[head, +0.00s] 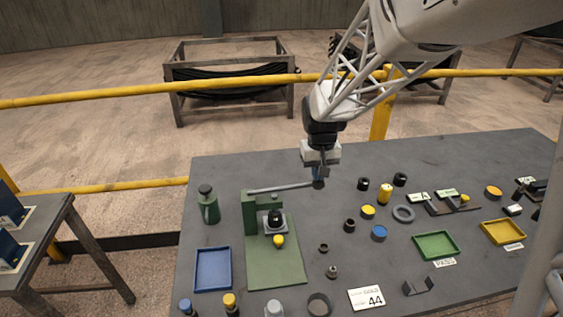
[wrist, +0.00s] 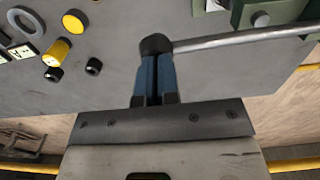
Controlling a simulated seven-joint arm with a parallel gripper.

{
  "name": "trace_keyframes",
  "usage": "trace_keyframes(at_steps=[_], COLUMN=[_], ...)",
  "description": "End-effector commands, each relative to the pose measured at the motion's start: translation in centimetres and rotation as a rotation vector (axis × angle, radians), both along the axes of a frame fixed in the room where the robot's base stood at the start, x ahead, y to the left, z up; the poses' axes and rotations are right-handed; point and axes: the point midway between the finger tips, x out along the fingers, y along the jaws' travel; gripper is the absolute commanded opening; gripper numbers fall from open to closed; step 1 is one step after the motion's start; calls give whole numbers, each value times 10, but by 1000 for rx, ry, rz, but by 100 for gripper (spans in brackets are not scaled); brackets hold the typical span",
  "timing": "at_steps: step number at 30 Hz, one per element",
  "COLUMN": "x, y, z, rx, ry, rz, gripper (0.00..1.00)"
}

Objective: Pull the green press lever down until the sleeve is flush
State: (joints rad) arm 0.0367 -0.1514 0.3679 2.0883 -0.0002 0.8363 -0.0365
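The green press (head: 249,214) stands on its green base plate (head: 276,270) at the left of the table. Its grey lever (head: 280,188) reaches out to the right, nearly level, and ends in a black knob (head: 318,184). A black part, perhaps the sleeve (head: 274,219), sits in a grey block beside the press column; its seating depth is too small to tell. My gripper (head: 319,177) is at the knob from above. In the wrist view its blue fingers (wrist: 154,60) are close together, with their tips at the knob (wrist: 156,43); the lever (wrist: 245,38) runs right.
Several small black and yellow parts, a green tray (head: 436,245) and a yellow tray (head: 502,232) lie to the right. The table below the knob is mostly clear.

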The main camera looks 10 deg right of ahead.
Motion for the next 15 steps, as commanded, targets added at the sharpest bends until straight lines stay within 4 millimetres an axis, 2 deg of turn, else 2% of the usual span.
trace_keyframes(at_steps=[15], x=[-1], y=[0], z=[-12], rx=[0], ry=[2], rz=[0], gripper=[0])
